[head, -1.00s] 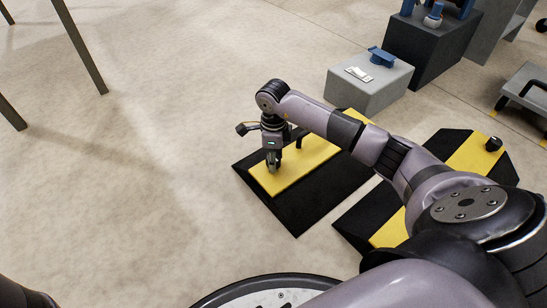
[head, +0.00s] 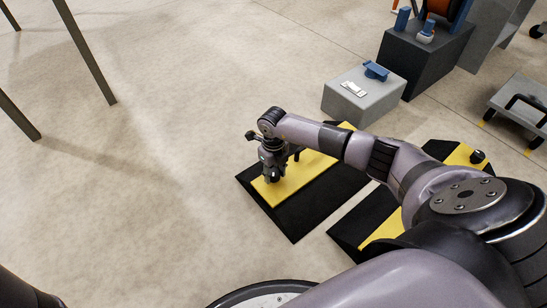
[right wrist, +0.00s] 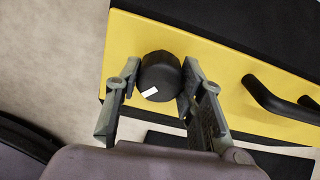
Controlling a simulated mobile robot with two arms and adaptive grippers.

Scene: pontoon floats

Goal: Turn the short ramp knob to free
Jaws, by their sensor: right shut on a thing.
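A ramp with black slopes and a yellow top (head: 310,172) lies on the floor, and its top fills much of the right wrist view (right wrist: 225,75). A round black knob (right wrist: 160,72) with a white mark stands on the yellow top near its end. The mark shows on the knob's lower-left side in the right wrist view. My right gripper (head: 272,178) points down at this end of the ramp. Its two fingers are shut on the knob, one on each side, in the right wrist view (right wrist: 157,88). The gripper hides the knob in the head view. My left gripper is out of view.
A second black and yellow ramp (head: 350,222) lies to the right, with its own black knob (head: 477,156). A black handle (right wrist: 268,97) stands on the held knob's ramp. A grey box (head: 365,100) stands behind.

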